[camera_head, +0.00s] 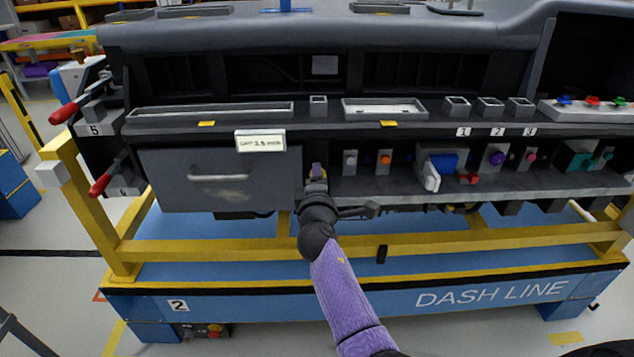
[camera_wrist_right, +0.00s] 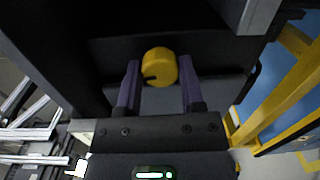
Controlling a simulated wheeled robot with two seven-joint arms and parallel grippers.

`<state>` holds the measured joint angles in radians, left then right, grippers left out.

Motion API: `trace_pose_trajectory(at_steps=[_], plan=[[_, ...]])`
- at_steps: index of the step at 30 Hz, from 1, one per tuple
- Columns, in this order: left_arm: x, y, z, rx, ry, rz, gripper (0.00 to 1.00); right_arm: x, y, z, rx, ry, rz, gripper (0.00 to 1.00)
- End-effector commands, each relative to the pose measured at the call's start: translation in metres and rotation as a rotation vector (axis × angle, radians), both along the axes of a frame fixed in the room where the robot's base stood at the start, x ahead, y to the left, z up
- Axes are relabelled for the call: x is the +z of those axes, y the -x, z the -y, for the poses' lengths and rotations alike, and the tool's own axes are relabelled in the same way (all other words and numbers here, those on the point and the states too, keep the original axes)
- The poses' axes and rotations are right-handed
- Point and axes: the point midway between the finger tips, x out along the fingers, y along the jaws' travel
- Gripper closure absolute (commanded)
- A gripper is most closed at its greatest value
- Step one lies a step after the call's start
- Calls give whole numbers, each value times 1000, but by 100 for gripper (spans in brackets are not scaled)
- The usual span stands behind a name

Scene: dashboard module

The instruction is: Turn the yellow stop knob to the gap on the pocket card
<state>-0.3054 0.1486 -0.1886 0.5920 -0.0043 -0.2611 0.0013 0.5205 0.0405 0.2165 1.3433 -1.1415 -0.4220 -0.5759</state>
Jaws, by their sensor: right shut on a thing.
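The yellow stop knob (camera_wrist_right: 160,66) is round with a dark notch or mark at its lower left in the right wrist view. My right gripper (camera_wrist_right: 159,82) has its two purple fingers on either side of the knob and is shut on it. In the head view my right gripper (camera_head: 316,172) is at the dashboard just right of the grey drawer and mostly hides the knob. A white card (camera_head: 260,141) with small dark writing sits above the drawer's top edge; its text is too small to read surely. My left gripper is not in view.
The grey drawer (camera_head: 218,180) is left of the gripper. A grey knob (camera_head: 350,162), an orange knob (camera_head: 385,158) and a white-and-blue switch (camera_head: 436,167) stand to the right. A yellow rail (camera_head: 440,245) runs below. Red-handled clamps (camera_head: 64,113) are far left.

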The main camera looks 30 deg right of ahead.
Motion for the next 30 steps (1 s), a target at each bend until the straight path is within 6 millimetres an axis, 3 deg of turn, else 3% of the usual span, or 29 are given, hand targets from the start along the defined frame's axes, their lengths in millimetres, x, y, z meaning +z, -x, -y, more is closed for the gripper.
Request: trace_pose_trajectory(at_steps=[15, 30], plan=[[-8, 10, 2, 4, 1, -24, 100, -2, 0, 0, -1, -324, 194, 100], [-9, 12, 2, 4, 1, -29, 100, -2, 0, 0, -1, -419, 252, 100]])
